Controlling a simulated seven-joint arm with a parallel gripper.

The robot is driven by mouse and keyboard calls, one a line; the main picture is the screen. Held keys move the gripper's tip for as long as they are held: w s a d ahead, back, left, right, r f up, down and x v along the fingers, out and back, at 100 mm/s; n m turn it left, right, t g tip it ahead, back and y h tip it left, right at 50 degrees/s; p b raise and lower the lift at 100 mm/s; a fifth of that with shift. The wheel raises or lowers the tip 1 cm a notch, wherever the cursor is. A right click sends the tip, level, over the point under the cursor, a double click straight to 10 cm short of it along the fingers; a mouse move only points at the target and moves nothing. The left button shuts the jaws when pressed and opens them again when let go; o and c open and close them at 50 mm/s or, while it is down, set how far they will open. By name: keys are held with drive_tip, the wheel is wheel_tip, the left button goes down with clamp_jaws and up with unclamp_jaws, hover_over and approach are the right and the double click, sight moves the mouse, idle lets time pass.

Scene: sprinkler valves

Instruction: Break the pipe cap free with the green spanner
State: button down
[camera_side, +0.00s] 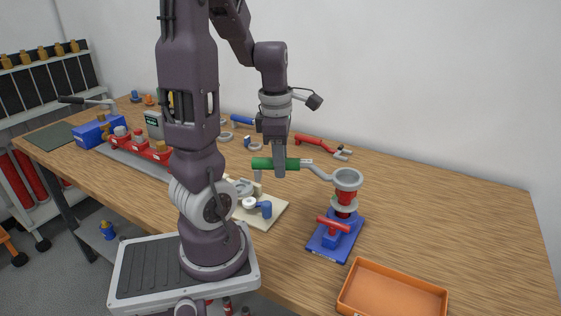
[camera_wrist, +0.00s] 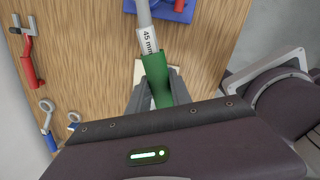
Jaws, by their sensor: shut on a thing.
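My gripper (camera_side: 279,170) is shut on the green handle of the spanner (camera_side: 262,163), holding it level above the bench. The wrist view shows the green handle (camera_wrist: 152,72) between my two fingers (camera_wrist: 157,97), with a "45 mm" label on its grey shank. The shank bends to a large grey ring head at the top of a red pipe (camera_side: 346,197). The pipe stands upright in a blue vise (camera_side: 333,243) with a red handle. I cannot make out the cap apart from the ring, or tell how fully the ring sits around it.
An orange tray (camera_side: 392,291) lies at the front right. A red-handled spanner (camera_side: 312,141) and a blue-handled one (camera_side: 242,119) lie behind. A cream board (camera_side: 268,221) with a blue fitting is beside my arm. A red manifold (camera_side: 137,146) stands left. The bench's right side is clear.

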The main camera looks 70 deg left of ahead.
idle(0.3)
wheel_tip(320, 180, up, 5)
drive_tip(key=shift+s, duration=0.15)
idle(0.5)
drive_tip(key=shift+w+m, duration=0.4)
drive_tip(key=w+d+m, duration=0.8)
drive_tip(key=w+m, duration=0.3)
drive_tip(key=m, duration=0.2)
drive_tip(key=w+d+m+g+h, duration=0.1)
drive_tip(key=w+d+m, duration=0.7)
drive_tip(key=w+m, duration=0.3)
drive_tip(key=m, duration=0.3)
drive_tip(key=shift+f, duration=0.25)
